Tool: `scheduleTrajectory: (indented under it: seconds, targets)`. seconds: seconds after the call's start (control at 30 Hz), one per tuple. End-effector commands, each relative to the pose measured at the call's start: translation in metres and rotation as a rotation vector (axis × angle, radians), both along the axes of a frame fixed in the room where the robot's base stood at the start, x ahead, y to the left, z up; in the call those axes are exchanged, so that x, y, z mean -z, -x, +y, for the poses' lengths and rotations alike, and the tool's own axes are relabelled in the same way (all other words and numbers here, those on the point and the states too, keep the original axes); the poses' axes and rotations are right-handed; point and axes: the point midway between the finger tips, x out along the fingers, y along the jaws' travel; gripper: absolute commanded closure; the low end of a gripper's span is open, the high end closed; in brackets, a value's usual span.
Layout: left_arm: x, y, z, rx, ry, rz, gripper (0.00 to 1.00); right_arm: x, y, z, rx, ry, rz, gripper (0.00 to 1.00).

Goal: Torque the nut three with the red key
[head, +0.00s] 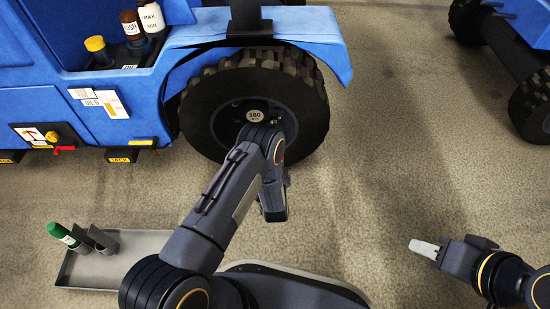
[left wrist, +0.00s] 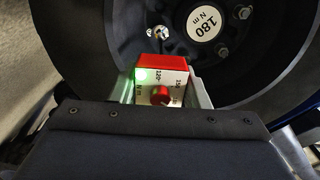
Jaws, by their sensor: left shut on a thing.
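The red key (left wrist: 162,64) is a box with a red top, a pale face with a red knob, "120" and other partly hidden marks, and a lit green light. My left gripper (left wrist: 164,94) is shut on it, below the wheel hub in the left wrist view. Bright nuts sit on the hub, one (left wrist: 158,33) just above the key; I cannot tell whether the key touches it or which nut is three. In the head view my arm hides the key. My right gripper (head: 425,248) is at the lower right, holding nothing visible.
A grey tray (head: 78,277) at the lower left holds a green-topped tool (head: 62,235) and grey holders (head: 103,241). The blue vehicle (head: 130,75) carries bottles (head: 151,17) in a recess. Another wheeled thing (head: 532,105) stands at the upper right. Floor around my right gripper is clear.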

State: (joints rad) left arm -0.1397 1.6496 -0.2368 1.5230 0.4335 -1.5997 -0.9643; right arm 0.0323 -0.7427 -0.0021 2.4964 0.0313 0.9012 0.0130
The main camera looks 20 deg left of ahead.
Motion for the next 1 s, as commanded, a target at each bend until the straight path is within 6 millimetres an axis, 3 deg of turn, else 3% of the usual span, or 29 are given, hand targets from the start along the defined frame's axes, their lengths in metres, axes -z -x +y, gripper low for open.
scheduleTrajectory:
  seconds: [1.0]
  targets:
    - [0.0,0.043,-0.013,0.001,0.003,-0.001,0.95,-0.012,0.0,0.0,0.0,0.0,0.0,0.63]
